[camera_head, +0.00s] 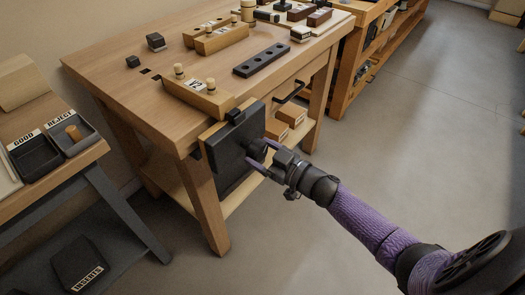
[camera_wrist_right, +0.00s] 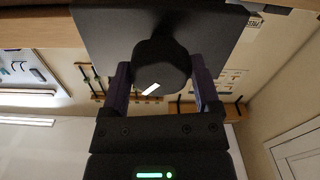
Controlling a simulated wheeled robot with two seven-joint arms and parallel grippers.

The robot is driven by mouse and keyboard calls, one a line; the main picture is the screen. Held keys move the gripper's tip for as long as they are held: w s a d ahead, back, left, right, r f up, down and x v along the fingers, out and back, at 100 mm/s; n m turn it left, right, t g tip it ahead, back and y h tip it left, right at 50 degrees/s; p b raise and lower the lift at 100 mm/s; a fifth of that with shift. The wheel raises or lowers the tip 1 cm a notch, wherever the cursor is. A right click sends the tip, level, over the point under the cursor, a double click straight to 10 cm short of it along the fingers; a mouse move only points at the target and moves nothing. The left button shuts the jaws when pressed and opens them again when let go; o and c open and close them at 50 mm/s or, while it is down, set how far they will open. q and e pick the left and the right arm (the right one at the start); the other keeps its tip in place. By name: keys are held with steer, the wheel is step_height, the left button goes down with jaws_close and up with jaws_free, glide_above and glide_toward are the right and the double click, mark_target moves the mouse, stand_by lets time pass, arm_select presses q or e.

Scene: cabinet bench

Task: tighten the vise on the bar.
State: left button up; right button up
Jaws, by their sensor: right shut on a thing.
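The vise is on the front edge of the wooden bench, with a dark square front jaw (camera_head: 226,148). A small dark block, perhaps the end of the bar (camera_head: 235,116), shows at the jaw's top edge; the rest of it is hidden. My right gripper (camera_head: 262,153) is shut on the round dark knob (camera_head: 254,149) in front of the jaw. In the right wrist view, the knob (camera_wrist_right: 162,66) sits between the two fingers of the gripper (camera_wrist_right: 160,88), with a slanted white mark on its rim. The jaw plate (camera_wrist_right: 105,35) is behind it. My left gripper is not in view.
The bench top (camera_head: 125,92) holds a wooden block with pegs (camera_head: 197,98) near the vise and a dark bar with holes (camera_head: 262,60). A dark handle (camera_head: 289,94) sticks out from the bench front. Bins (camera_head: 35,155) stand at left. The floor at right is clear.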

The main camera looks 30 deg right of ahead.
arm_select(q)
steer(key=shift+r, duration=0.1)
arm_select(e)
steer(key=shift+r+m+p, duration=0.15)
steer(key=shift+m+p, duration=0.45)
steer(key=shift+m, duration=1.2)
steer(key=shift+w+m+p, duration=0.1)
steer(key=shift+m+p, duration=0.4)
steer(key=shift+m, duration=1.5)
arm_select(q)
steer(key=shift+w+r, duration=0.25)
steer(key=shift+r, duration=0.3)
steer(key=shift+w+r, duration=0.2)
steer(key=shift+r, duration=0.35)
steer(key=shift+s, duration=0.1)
